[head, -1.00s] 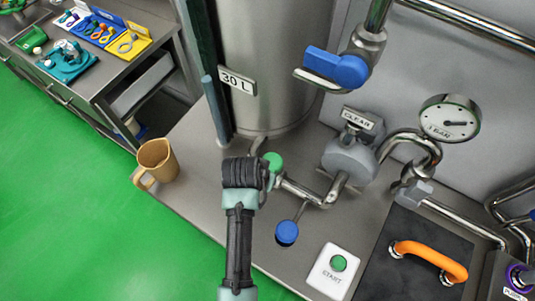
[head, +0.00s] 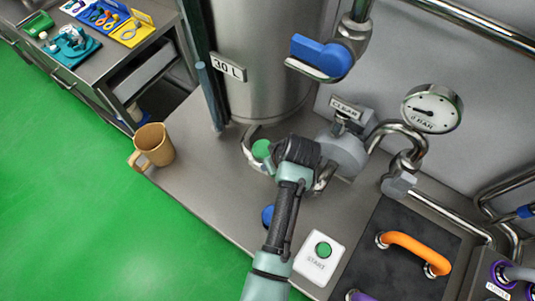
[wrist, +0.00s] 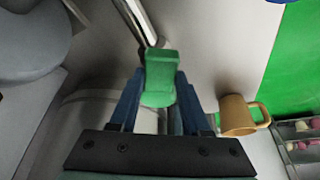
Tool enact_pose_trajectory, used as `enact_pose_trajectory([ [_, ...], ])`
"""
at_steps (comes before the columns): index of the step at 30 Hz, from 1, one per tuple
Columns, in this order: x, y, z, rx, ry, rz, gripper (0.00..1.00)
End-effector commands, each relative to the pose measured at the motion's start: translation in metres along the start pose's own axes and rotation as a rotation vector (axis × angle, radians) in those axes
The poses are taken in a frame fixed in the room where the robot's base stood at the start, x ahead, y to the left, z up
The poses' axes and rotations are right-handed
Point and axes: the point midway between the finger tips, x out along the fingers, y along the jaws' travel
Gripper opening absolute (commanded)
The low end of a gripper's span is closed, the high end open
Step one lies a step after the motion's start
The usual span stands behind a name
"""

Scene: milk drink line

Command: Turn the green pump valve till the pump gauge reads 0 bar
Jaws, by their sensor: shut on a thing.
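The green pump valve handle (head: 261,150) is on the pipe beside the pump, near the foot of the steel tank. My gripper (head: 262,162) is shut on it. In the wrist view, the green handle (wrist: 160,75) sits between the two blue fingers of my gripper (wrist: 160,98). My arm hides part of the valve's pipe in the head view. The round pump gauge (head: 432,108) is at the upper right, and its dark needle points left. Its scale marks are too small to read.
A blue-handled tap (head: 322,55) hangs above. A tan jug (head: 152,145) stands at the bench's left edge. A blue knob (head: 268,215) is partly behind my arm. A START button (head: 322,250) and an orange handle (head: 414,252) are at the right.

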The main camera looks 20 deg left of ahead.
Motion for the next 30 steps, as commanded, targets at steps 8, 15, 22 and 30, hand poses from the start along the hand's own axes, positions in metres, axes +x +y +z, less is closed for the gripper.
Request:
enact_pose_trajectory([
  [8,0.003,0.016,-0.002,-0.223,0.003,-0.088,0.0],
  [15,0.003,0.024,-0.005,-0.365,0.004,-0.145,0.0],
  [22,0.003,0.028,-0.007,-0.439,0.002,-0.177,0.0],
  [30,0.003,0.028,-0.008,-0.468,0.002,-0.189,0.0],
])
